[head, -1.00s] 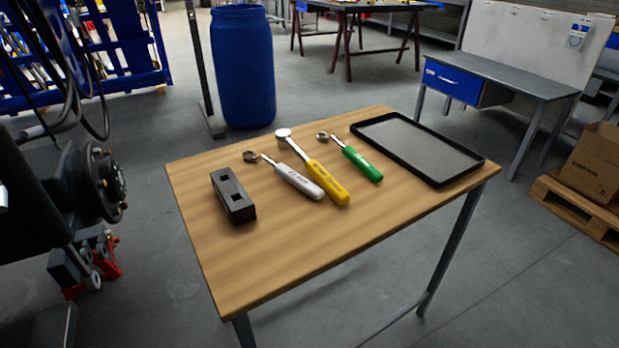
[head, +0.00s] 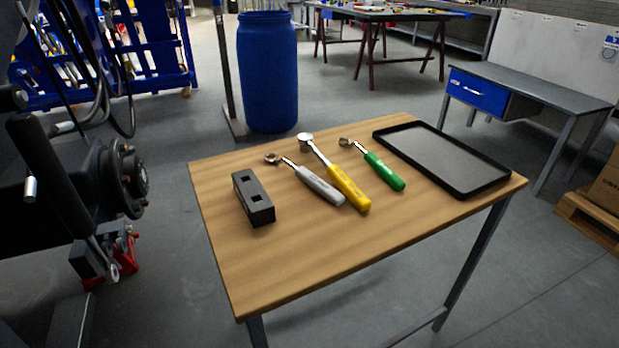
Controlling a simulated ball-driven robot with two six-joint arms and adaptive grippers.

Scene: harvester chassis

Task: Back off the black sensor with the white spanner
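The white spanner (head: 320,186) lies on the wooden table, its ring-shaped metal head pointing to the back left and its pale handle to the front right. A yellow-handled tool (head: 347,188) lies close to its right, and a green-handled one (head: 384,172) lies further right. I cannot make out the black sensor for certain; dark machine parts with a round black hub (head: 124,178) stand at the left edge. Neither of my grippers is in view.
A black block with two square openings (head: 253,198) stands on the table (head: 300,262), left of the tools. A black-rimmed tray (head: 440,157) lies at the right. The table's front is clear. A blue barrel (head: 269,75) stands behind; a blue-drawer bench (head: 520,88) is back right.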

